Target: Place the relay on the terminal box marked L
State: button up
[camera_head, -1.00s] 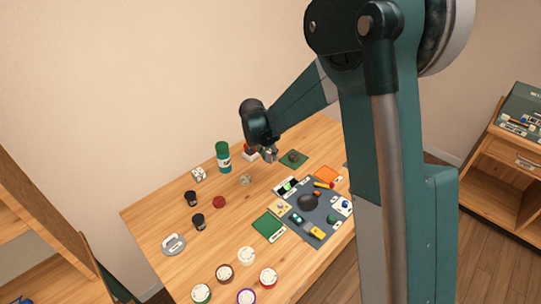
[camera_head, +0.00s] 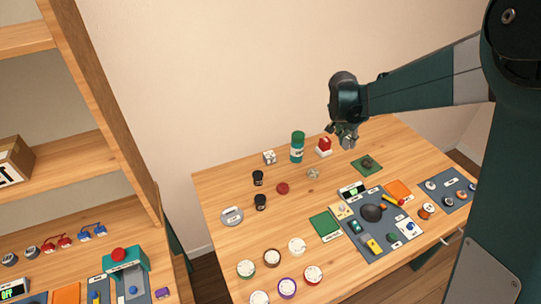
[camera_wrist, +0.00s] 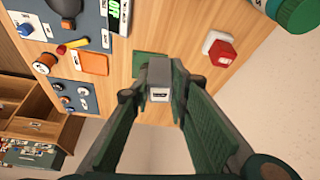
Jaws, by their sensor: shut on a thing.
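My gripper (camera_head: 346,140) is above the back right part of the table, to the right of a red block on a white base (camera_head: 323,147). In the wrist view its fingers (camera_wrist: 160,88) are closed on a small pale grey box with a dark marking (camera_wrist: 160,95). It may be the relay; its marking is too small to read. In the wrist view it is clear of the red block (camera_wrist: 221,50). I cannot read an L on any box in these frames, so I cannot tell which is the terminal box marked L.
A green mat (camera_head: 358,171) bears a dark item below my gripper. A grey panel (camera_head: 376,253) with parts is at the table's front right. The table's centre is fairly clear.

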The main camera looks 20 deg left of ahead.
notch_tip(320, 180, up, 2)
jog(key=shift+r, duration=0.15)
jog(key=a+n+y+p, duration=0.1)
jog(key=a+n+p, duration=0.15)
jog(key=a, duration=1.55)
jog(key=n+y, duration=0.1)
jog(key=n, duration=0.3)
send_over(271, 152)
jog(key=s, duration=0.2)
jog(key=shift+t, duration=0.3)
jog(key=shift+f, duration=2.65)
jog(key=shift+w+f, duration=0.1)
jog(key=shift+f, duration=3.05)
jog(key=shift+f, duration=1.85)
